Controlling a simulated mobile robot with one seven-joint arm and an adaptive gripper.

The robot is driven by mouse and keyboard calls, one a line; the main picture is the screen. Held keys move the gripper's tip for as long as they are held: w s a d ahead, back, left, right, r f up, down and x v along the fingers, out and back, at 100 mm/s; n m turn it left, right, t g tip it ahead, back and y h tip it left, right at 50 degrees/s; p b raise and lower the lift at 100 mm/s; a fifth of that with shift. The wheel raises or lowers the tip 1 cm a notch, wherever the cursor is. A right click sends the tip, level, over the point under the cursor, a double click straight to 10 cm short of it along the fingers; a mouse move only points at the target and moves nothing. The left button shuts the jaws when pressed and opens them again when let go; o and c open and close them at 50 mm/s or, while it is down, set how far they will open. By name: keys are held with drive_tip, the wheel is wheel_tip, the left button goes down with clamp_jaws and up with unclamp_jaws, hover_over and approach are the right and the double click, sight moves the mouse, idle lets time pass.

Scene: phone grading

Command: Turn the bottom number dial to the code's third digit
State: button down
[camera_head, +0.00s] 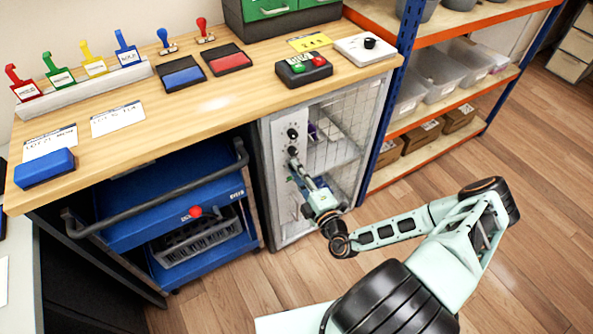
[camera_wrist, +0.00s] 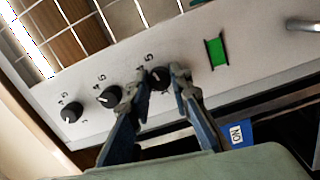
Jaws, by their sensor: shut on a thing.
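The bottom number dial (camera_wrist: 160,78) is a black round knob on the pale panel of the mesh cabinet. My gripper (camera_wrist: 157,84) has a fingertip on either side of it and is shut on it. In the head view my gripper (camera_head: 298,172) reaches the panel from below right and hides this dial. The middle dial (camera_wrist: 109,97) and the top dial (camera_wrist: 71,113) are free, with white pointer marks and small digits beside them. A yellow card (camera_head: 309,42) with dark digits lies on the bench top; I cannot read it surely.
A green window (camera_wrist: 215,53) and a metal handle (camera_wrist: 303,26) are on the same panel. The blue cart (camera_head: 200,215) stands left of the cabinet, and the shelf's blue post (camera_head: 385,100) stands right.

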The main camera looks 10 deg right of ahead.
drive_tip(key=c, duration=1.7)
unclamp_jaws()
drive_tip(key=shift+c, duration=0.2)
drive_tip(key=v, duration=0.7)
drive_tip(key=shift+s, duration=0.25)
